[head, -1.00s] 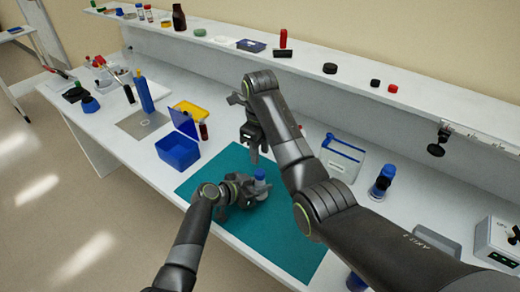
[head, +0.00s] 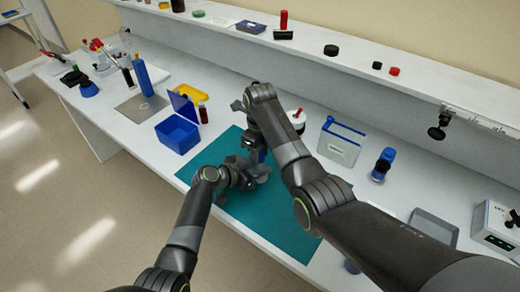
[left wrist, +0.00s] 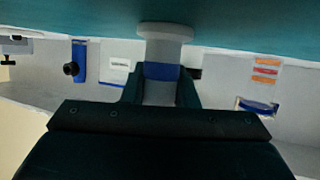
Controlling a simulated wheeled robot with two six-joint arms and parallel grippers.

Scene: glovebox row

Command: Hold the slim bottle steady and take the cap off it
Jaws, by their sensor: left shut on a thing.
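The slim bottle (left wrist: 162,55) stands on the teal mat (head: 285,225). In the left wrist view it appears upside down, pale grey with a blue band and a wide foot. My left gripper (left wrist: 160,92) is shut on the bottle, one finger on each side of it. In the head view my left gripper (head: 248,178) holds it low, close to the mat. My right gripper (head: 258,152) points down directly above the bottle, at its top. The blue cap is mostly hidden by this gripper, and I cannot tell whether its fingers are closed on it.
An open blue box (head: 178,134) stands left of the mat. A shelf (head: 310,48) with small caps runs along the back. The mat's front right is clear.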

